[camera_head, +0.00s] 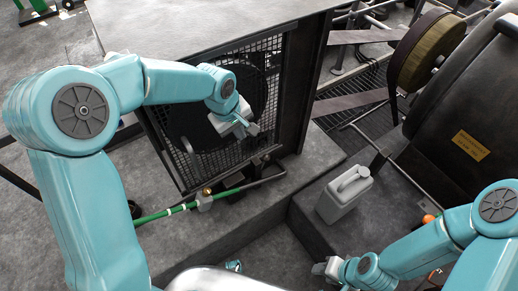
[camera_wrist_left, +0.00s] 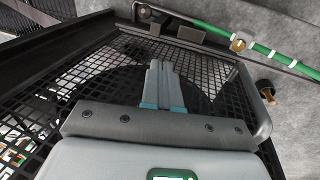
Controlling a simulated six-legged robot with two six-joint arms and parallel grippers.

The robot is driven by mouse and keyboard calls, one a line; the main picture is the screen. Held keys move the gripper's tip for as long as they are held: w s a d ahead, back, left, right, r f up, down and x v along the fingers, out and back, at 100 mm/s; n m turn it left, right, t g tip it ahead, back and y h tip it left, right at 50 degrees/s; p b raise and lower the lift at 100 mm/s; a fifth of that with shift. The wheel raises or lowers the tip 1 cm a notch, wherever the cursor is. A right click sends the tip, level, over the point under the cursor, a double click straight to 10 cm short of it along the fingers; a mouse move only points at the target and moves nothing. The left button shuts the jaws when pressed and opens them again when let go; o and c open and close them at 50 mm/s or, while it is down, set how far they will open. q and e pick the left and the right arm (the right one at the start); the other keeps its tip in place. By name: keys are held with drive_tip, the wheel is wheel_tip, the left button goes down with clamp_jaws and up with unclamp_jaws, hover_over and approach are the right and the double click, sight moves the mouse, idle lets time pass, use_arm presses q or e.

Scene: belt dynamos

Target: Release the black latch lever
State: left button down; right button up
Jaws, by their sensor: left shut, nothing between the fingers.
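A mesh guard door (camera_head: 190,168) with a dark round wheel behind it stands under the grey cabinet top. My left gripper (camera_head: 248,129) is in front of the mesh near its right side, shut and empty. In the left wrist view its closed fingers (camera_wrist_left: 162,85) point across the mesh (camera_wrist_left: 105,65). A dark lever-like bar (camera_head: 268,179) shows below the guard's lower right corner; I take it as the black latch lever, though its shape is unclear. In the left wrist view a dark bar (camera_wrist_left: 185,20) lies beyond the fingertips, apart from them. My right gripper (camera_head: 326,268) is low at the right; its fingers are too small to judge.
A green pipe (camera_head: 165,214) with a brass-topped fitting (camera_head: 206,194) runs below the guard. A grey jug (camera_head: 345,193) stands on the block at right. A belt pulley (camera_head: 425,50) and a dark machine housing (camera_head: 465,115) fill the upper right. Grey floor is free at left.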

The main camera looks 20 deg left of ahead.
use_arm(q)
drive_tip(key=d+x, duration=0.3)
drive_tip(key=x, duration=0.9)
drive_tip(key=shift+w+f+b, duration=0.2)
drive_tip(key=shift+w+b, duration=0.15)
drive_tip(key=shift+b, duration=0.1)
drive_tip(key=shift+d, duration=0.1)
